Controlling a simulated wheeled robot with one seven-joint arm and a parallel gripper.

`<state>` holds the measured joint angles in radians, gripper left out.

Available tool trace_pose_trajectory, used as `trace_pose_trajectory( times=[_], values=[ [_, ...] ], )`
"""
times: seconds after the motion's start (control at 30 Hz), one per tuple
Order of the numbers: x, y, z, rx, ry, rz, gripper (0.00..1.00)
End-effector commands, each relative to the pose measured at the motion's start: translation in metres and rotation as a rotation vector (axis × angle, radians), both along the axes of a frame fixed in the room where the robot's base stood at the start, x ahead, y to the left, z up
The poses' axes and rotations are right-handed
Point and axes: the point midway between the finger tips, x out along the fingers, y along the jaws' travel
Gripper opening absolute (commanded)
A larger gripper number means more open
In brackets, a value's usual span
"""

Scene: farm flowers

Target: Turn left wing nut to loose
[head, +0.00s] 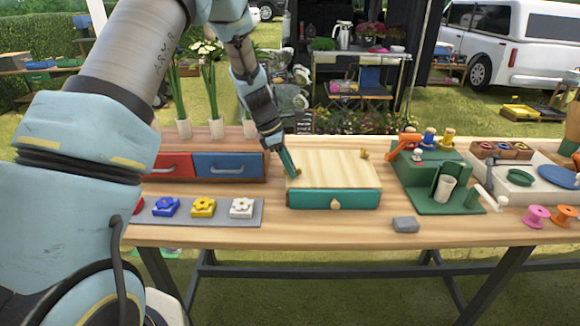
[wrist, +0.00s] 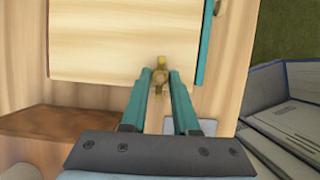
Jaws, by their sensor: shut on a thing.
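A wooden press board (head: 330,172) lies on a teal box (head: 360,199) with a round front knob (head: 335,204). In the wrist view the board (wrist: 100,40) has the brass left wing nut (wrist: 160,62) at its edge. My gripper (head: 291,171) reaches down to the board's left edge. In the wrist view my gripper (wrist: 160,78) has its fingertips closed on either side of the wing nut. In the head view the fingers mostly hide this nut. The brass right wing nut (head: 364,154) shows at the board's right edge.
Red (head: 168,166) and blue (head: 227,165) drawers with potted stems stand to the left. A grey tray (head: 189,220) holds flower-shaped pieces in front. A green stand (head: 440,200) with a white cup is at right. A grey block (head: 405,224) lies near the front edge.

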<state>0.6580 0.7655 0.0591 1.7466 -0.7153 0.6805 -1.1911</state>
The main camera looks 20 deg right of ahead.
Motion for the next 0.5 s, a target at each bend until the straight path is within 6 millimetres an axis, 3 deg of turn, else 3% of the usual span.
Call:
trace_pose_trajectory(
  times=[0.23,0.27,0.5],
  values=[
    [-0.0003,-0.0001,-0.0002,0.001,0.001,0.001,0.0],
    [-0.0003,-0.0001,-0.0002,0.001,0.001,0.001,0.29],
    [-0.0002,-0.0001,-0.0001,0.0,0.001,0.0,0.56]
  ],
)
